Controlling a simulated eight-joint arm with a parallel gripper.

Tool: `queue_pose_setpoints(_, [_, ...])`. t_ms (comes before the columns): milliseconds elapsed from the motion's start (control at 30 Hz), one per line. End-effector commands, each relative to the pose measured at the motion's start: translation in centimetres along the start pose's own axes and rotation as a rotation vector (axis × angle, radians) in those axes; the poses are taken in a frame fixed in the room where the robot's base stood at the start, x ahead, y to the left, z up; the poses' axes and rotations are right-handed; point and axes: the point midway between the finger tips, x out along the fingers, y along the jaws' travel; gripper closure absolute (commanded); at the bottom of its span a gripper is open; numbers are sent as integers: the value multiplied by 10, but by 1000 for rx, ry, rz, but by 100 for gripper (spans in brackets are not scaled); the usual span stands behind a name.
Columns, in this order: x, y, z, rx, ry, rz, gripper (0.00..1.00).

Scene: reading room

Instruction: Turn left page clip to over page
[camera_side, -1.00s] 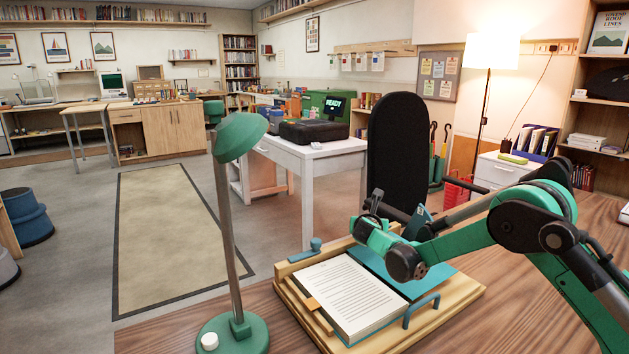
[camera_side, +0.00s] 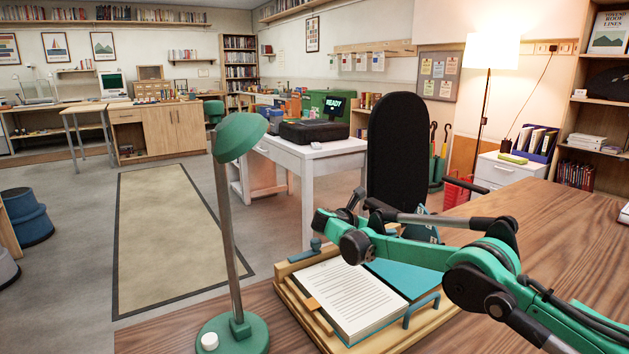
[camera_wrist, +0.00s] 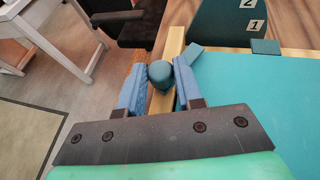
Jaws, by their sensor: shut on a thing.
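The reading stand (camera_side: 437,322) is a pale wooden frame on the desk. White lined pages (camera_side: 347,296) lie open on its left, a bare teal surface (camera_side: 397,277) on its right. A small blue clip (camera_side: 316,244) shows at the stand's back left edge. My gripper (camera_wrist: 159,82) has its two blue fingers closed on a round blue-grey knob (camera_wrist: 159,72) beside a wooden rail (camera_wrist: 167,95). A short teal bar (camera_wrist: 194,53) lies just beside that knob. In the side view my wrist hides the fingertips, so I cannot tell which clip the knob belongs to.
A blue handle (camera_side: 421,309) stands at the stand's front right. A teal block marked 1 and 2 (camera_wrist: 235,22) is close to my gripper. A green desk lamp (camera_side: 232,230) stands to the left and a black chair (camera_side: 398,150) behind. The desk's right side is clear.

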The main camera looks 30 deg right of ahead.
Motion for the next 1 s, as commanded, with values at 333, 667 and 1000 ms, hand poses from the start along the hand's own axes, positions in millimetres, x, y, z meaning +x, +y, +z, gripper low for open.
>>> queue_pose_setpoints(333, [0, -1, 0, 6, 0, -23, 100])
queue_pose_setpoints(667, [0, -1, 0, 6, 0, -20, 38])
queue_pose_setpoints(1000, [-9, 1, 0, 5, 0, -16, 38])
